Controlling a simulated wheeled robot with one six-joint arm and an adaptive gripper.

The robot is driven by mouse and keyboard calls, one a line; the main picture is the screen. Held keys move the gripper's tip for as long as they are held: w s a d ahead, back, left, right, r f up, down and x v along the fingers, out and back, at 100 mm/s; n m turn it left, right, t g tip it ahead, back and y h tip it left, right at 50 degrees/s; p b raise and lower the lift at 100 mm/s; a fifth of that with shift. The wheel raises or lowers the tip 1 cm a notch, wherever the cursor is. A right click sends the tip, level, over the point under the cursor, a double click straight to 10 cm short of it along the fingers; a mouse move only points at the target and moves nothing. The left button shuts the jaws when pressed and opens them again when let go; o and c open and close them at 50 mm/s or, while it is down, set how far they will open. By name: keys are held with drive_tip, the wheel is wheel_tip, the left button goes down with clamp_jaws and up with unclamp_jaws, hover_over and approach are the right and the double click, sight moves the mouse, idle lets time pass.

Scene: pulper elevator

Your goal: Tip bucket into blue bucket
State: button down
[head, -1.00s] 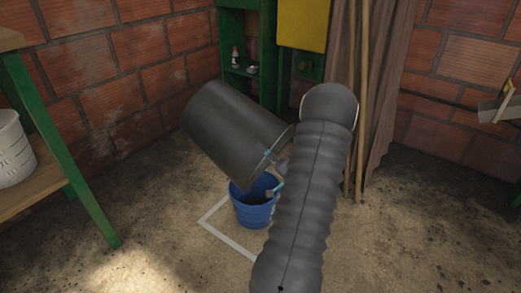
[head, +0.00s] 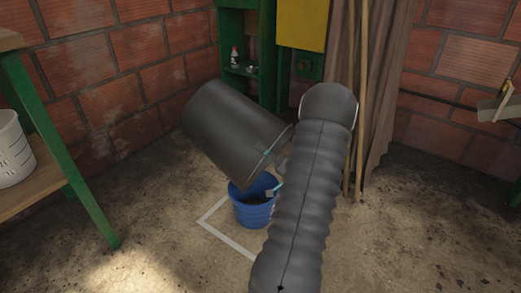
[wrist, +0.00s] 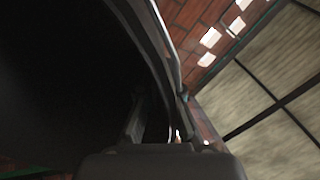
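The dark grey bucket (head: 230,130) hangs tilted in the air, its mouth towards the lower right. The blue bucket (head: 254,210) stands upright on the floor below the mouth end of the grey bucket. My gripper (head: 275,164) is at the grey bucket's rim, partly hidden by my arm, and appears shut on it. In the wrist view the grey bucket's dark inside (wrist: 60,80) fills the left side, with its rim running close by the gripper. I cannot see what is inside the grey bucket or whether anything is pouring.
A white line (head: 228,239) marks the floor around the blue bucket. A green-framed table (head: 85,203) with a white container (head: 12,152) stands at left. A green shelf (head: 238,50), brown curtain and wooden poles (head: 360,120) are behind. Floor at right is clear.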

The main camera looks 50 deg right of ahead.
drive_tip(key=shift+r, duration=0.1)
wheel_tip(320, 180, up, 22)
drive_tip(key=p, duration=0.8)
drive_tip(key=shift+p, duration=0.35)
idle(0.7)
drive_tip(key=shift+r, duration=0.1)
drive_tip(key=w+a+r+g+h+p, duration=0.1)
drive_tip(key=w+g+h+p, duration=0.1)
drive_tip(key=w+g, duration=0.4)
drive_tip(key=w+a+r+n+g+h+p, duration=0.1)
drive_tip(key=w+g+p, duration=0.3)
drive_tip(key=g, duration=1.3)
drive_tip(key=shift+w+g+h, duration=0.3)
drive_tip(key=shift+w+h, duration=0.4)
drive_tip(key=shift+w, duration=0.3)
drive_tip(key=shift+a+r, duration=0.1)
